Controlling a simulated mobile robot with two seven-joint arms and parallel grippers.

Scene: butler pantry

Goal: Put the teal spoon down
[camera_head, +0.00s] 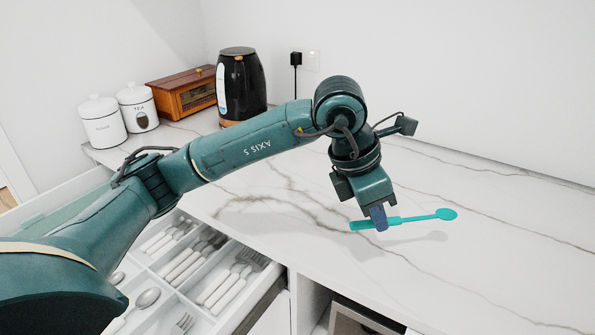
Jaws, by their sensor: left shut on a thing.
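The teal spoon (418,218) is held in my left gripper (379,222), with its bowl pointing right. The jaws are shut around the handle, near its left end. The spoon is level or nearly so, over the white marble countertop (500,270), and a soft shadow lies on the counter below and to the right of it. It looks a little above the surface. My right gripper is not in view.
An open drawer (262,300) with several white-handled pieces of cutlery in compartments is below the counter at left. The counter at right is clear.

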